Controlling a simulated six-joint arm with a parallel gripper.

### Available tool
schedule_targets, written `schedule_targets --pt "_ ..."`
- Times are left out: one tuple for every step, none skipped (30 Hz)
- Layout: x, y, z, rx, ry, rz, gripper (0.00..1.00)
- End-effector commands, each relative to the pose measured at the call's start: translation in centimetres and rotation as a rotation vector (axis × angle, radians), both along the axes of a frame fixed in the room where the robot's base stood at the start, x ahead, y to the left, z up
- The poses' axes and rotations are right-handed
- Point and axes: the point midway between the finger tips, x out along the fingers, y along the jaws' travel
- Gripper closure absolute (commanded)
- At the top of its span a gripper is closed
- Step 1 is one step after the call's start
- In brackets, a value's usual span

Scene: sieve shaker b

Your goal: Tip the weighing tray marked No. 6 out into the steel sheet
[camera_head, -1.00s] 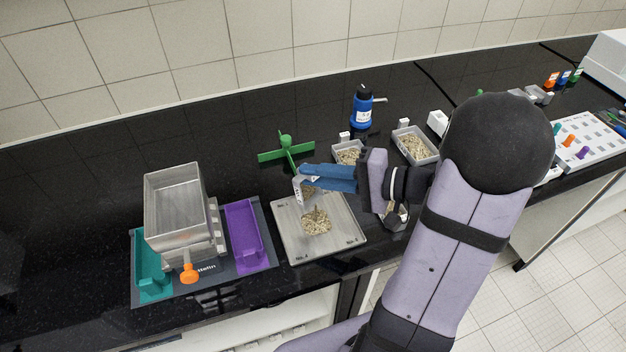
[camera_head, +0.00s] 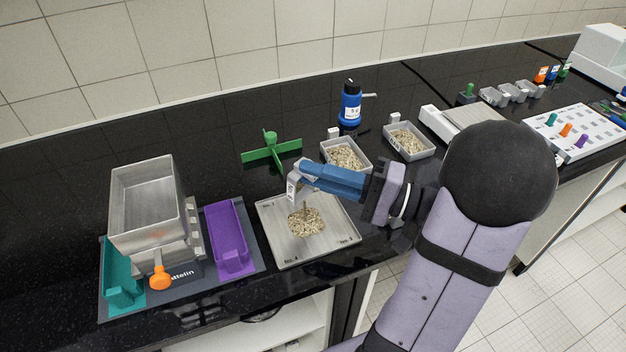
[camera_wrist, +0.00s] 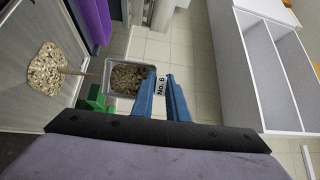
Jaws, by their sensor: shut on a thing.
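My gripper (camera_head: 302,178) is shut on the tab of a small grey weighing tray (camera_head: 292,190). In the wrist view the tab reads No. 6, and the tray (camera_wrist: 128,64) still holds grain. The tray is tilted above the steel sheet (camera_head: 337,226), and a thin stream of grain falls from it. The stream ends in a beige grain pile (camera_head: 306,222) near the middle of the sheet, which also shows in the wrist view (camera_wrist: 55,70). The sheet lies flat and has number marks at its corners.
Two grain-filled trays (camera_head: 345,155) (camera_head: 409,141) stand behind my gripper. A green cross-shaped tool (camera_head: 271,150) and a blue bottle (camera_head: 350,106) are at the back. A purple tray (camera_head: 230,238) and a metal sieve box (camera_head: 147,205) are left of the sheet.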

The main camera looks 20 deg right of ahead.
Motion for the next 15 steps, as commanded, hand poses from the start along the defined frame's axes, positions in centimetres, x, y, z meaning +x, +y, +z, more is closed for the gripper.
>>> schedule_targets --pt "-0.13 -0.09 -0.6 0.008 -0.014 -0.001 1.0" --pt "-0.23 -0.12 -0.63 0.013 -0.023 -0.001 1.0" --pt "-0.33 -0.18 -0.69 0.019 -0.035 0.0 1.0" --pt "-0.41 -0.21 -0.7 0.023 -0.044 0.0 1.0" --pt "-0.49 -0.25 -0.71 0.027 -0.052 0.0 1.0" --pt "-0.59 -0.31 -0.75 0.033 -0.063 0.0 1.0" --pt "-0.65 -0.33 -0.78 0.037 -0.071 0.0 1.0" --pt "-0.72 -0.35 -0.76 0.042 -0.079 0.0 1.0" --pt "-0.79 -0.4 -0.77 0.047 -0.089 0.0 1.0" --pt "-0.84 -0.43 -0.79 0.049 -0.095 -0.001 1.0" --pt "-0.89 -0.46 -0.78 0.053 -0.101 0.0 1.0" --pt "-0.97 -0.49 -0.76 0.057 -0.109 0.0 1.0" --pt "-1.01 -0.51 -0.75 0.059 -0.114 0.0 1.0" --pt "-1.05 -0.54 -0.75 0.062 -0.119 0.0 1.0" --pt "-1.09 -0.56 -0.74 0.064 -0.123 0.0 1.0"
